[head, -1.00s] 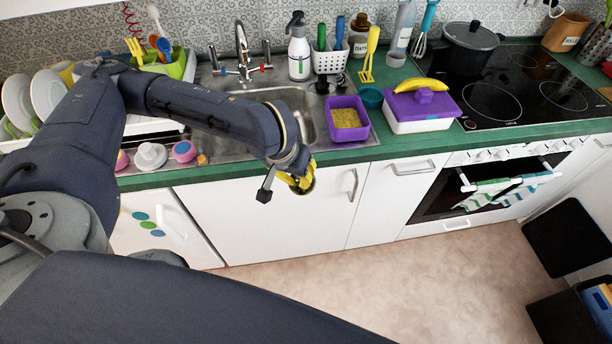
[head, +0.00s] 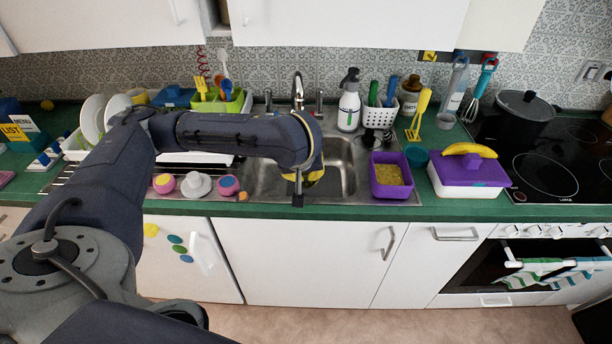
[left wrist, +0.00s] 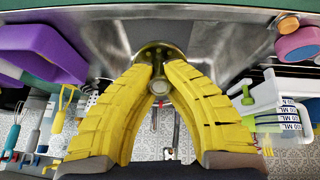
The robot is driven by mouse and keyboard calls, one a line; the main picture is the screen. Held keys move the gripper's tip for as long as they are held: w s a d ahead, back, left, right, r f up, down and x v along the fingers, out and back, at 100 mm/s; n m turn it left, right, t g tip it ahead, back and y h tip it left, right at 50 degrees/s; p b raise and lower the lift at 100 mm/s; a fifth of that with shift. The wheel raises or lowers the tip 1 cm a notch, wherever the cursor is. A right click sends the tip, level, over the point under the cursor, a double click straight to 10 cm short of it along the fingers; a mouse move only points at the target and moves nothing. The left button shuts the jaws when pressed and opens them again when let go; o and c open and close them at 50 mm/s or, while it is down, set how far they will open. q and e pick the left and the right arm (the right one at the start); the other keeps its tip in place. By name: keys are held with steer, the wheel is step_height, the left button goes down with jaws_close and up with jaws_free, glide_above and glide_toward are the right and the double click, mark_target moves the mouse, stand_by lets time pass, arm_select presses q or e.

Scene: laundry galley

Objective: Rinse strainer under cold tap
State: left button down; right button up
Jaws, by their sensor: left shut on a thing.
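My left gripper (head: 306,178) hangs over the front part of the sink (head: 343,153), its arm coming in from the left. In the left wrist view, its yellow fingers (left wrist: 158,78) meet at the tips on a small dark, round strainer (left wrist: 150,50) with a pale round part between the fingertips. The strainer is mostly hidden in the head view, and I cannot tell its tilt. The tap (head: 298,92) stands at the back of the sink, behind my left gripper, apart from it. I cannot tell whether water runs. My right gripper is out of view.
A purple tub (head: 391,176) stands at the sink's right edge. A purple-lidded box (head: 461,180) with a banana (head: 469,149) is further right. Pink scrubbers (head: 164,183) lie left of the sink. A spray bottle (head: 349,101) stands behind. The basin's right part is clear.

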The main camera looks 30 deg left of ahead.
arm_select(q)
steer(key=w+a+f, duration=0.2)
steer(key=w+a, duration=0.5)
steer(key=w, duration=0.4)
steer(key=shift+w+f, duration=0.25)
steer(key=shift+f, duration=0.05)
stand_by(0.5)
stand_by(0.7)
steer(key=s+d, duration=0.4)
steer(key=s, duration=0.2)
steer(key=shift+s, duration=0.35)
stand_by(0.4)
stand_by(1.1)
steer(key=shift+s+d+r, duration=0.45)
steer(key=shift+s+r, duration=0.2)
steer(key=shift+s, duration=0.05)
steer(key=shift+s+d+r, duration=0.45)
steer(key=shift+s+r, duration=0.2)
steer(key=shift+s, duration=0.1)
steer(key=shift+s+d+r, duration=0.45)
steer(key=shift+s+r, duration=0.2)
steer(key=shift+s, duration=0.05)
